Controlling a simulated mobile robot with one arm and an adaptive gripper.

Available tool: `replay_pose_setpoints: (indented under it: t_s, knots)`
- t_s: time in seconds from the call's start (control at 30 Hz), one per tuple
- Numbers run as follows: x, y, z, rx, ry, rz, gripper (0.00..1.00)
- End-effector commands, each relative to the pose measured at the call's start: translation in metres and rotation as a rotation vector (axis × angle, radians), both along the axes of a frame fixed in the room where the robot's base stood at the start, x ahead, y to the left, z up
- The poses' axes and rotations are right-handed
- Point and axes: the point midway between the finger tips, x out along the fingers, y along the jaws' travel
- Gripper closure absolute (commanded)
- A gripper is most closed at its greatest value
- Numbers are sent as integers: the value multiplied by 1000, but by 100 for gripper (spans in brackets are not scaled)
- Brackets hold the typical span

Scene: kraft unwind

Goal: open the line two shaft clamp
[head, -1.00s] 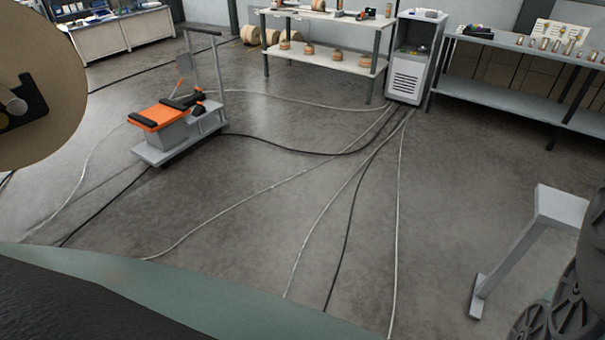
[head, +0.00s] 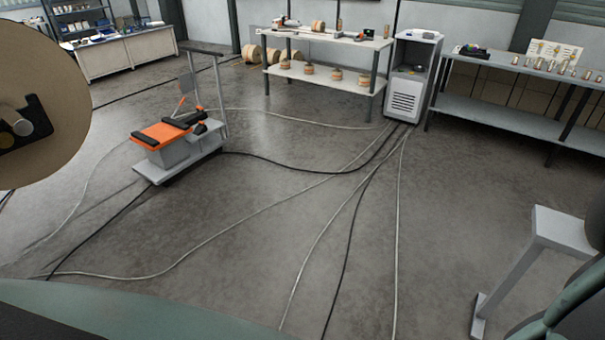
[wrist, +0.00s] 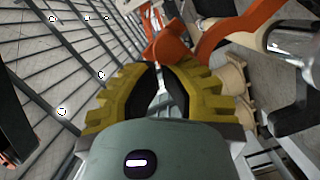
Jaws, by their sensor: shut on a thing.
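In the wrist view my gripper (wrist: 167,66) has its ridged yellow fingers drawn together at an orange handle (wrist: 170,47), and it is shut on that handle. An orange arched part (wrist: 238,28) rises beside it to the upper right. I cannot tell how far the handle is turned or whether the clamp is open. In the head view a large tan roll (head: 60,90) stands at the left edge, with a black bracket (head: 37,114) at its core. My gripper does not show in the head view.
An orange-topped cart (head: 160,133) stands on the floor at left. Several cables cross the floor in the middle. A grey stand (head: 560,228) is at the right. A shelf table (head: 330,80), a grey cabinet (head: 405,95) and a long bench (head: 500,112) line the back.

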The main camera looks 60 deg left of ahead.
Motion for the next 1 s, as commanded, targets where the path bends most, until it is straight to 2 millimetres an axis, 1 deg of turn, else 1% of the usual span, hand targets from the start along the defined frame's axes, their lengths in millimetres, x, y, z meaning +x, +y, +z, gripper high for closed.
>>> replay_pose_setpoints:
  t_s: [0.03, 0.1, 0.3, 0.43, 0.7, 1.0]
  knots:
    - [-11, -4, 2, 18, -40, -12, 100]
    - [-19, -7, 2, 41, -96, -12, 100]
    - [-38, -15, 0, 96, -232, -12, 100]
    - [-47, -19, -3, 124, -297, -10, 100]
    - [-57, -23, -7, 155, -374, -7, 100]
    - [-58, -24, -8, 162, -389, -3, 100]
